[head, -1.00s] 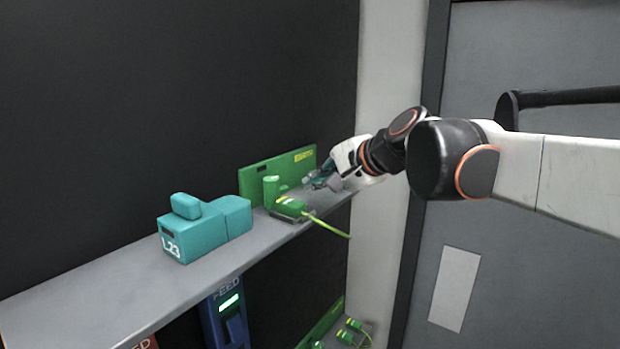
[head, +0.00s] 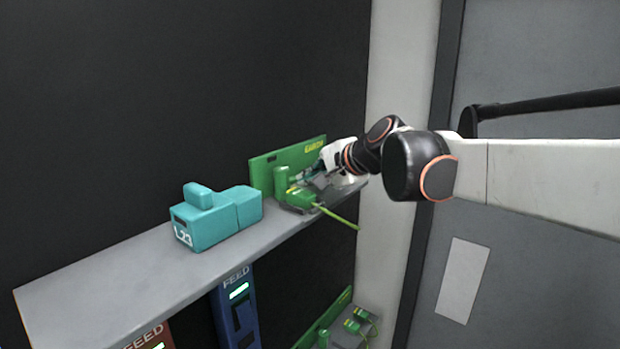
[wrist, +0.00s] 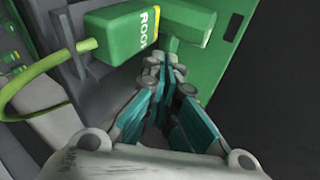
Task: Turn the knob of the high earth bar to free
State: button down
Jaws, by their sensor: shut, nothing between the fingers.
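The high earth bar is a green backplate (head: 272,160) with a yellow label, standing at the far end of the upper shelf. A green upright knob (head: 281,181) stands at its left front; a green faceted post, apparently this knob, shows at the top of the wrist view (wrist: 190,20). A green block (head: 301,196) with a green-yellow cable sits in front; in the wrist view this block (wrist: 128,36) bears partly readable white lettering. My gripper (head: 306,179) is shut and empty, its teal fingers (wrist: 163,68) close beside the block and just below the post. I cannot tell whether it touches either.
A teal L23 device (head: 218,218) sits on the grey shelf (head: 110,275) to the left. Blue (head: 238,310) and red (head: 150,338) FEED units are below. A lower green bar with several cable blocks (head: 355,325) is underneath. A pale wall post (head: 392,240) stands right of the shelf.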

jog(key=shift+w+a+f+b, duration=0.1)
jog(key=shift+w+a+b, duration=0.1)
jog(key=shift+w, duration=0.25)
jog(key=shift+w+a+b, duration=0.1)
jog(key=shift+w+b, duration=0.1)
jog(key=shift+w, duration=0.25)
jog(key=shift+s, duration=0.3)
jog(key=shift+s, duration=0.3)
jog(key=shift+s+a, duration=0.15)
